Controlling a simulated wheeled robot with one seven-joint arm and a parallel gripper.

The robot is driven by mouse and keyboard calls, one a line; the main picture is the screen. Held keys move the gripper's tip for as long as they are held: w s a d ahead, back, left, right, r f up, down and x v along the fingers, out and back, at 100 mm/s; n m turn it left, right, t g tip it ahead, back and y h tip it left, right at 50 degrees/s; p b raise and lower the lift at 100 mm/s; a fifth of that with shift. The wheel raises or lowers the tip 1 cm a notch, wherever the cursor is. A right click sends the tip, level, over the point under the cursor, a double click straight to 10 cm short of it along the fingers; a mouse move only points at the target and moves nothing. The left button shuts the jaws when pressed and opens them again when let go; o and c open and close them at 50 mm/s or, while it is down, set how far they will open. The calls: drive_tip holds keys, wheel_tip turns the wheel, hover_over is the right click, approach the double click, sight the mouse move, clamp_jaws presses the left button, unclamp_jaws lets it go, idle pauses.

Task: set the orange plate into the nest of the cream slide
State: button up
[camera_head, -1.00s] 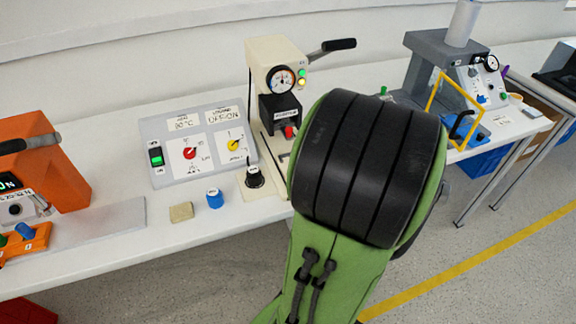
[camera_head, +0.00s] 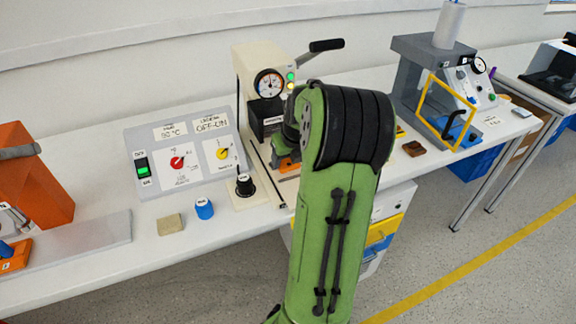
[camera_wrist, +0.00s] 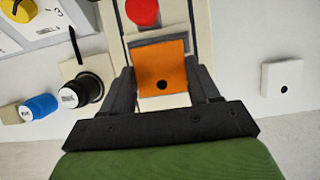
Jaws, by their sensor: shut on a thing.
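The orange plate (camera_wrist: 166,62) with a dark round hole is between the two fingers of my gripper (camera_wrist: 165,88) in the wrist view, and the gripper is shut on it. A cream surface shows just in front of and below it, part of the cream slide (camera_wrist: 176,100) in front of the cream press (camera_head: 254,62). In the head view my gripper (camera_head: 284,155) is low at the press front, with a bit of orange below it. My arm hides much of the slide there. I cannot tell whether the plate touches the slide or sits in its nest.
A grey switch panel (camera_head: 157,183) with red and yellow knobs stands left of the press. A black knob (camera_head: 245,186), a blue cap (camera_head: 204,209) and a tan block (camera_head: 170,224) are near the front edge. A white square piece (camera_wrist: 283,79) lies at right in the wrist view.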

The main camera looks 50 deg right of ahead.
wheel_tip(320, 180, down, 2)
drive_tip(key=shift+r, duration=0.15)
drive_tip(key=o, duration=1)
drive_tip(key=shift+o, duration=0.2)
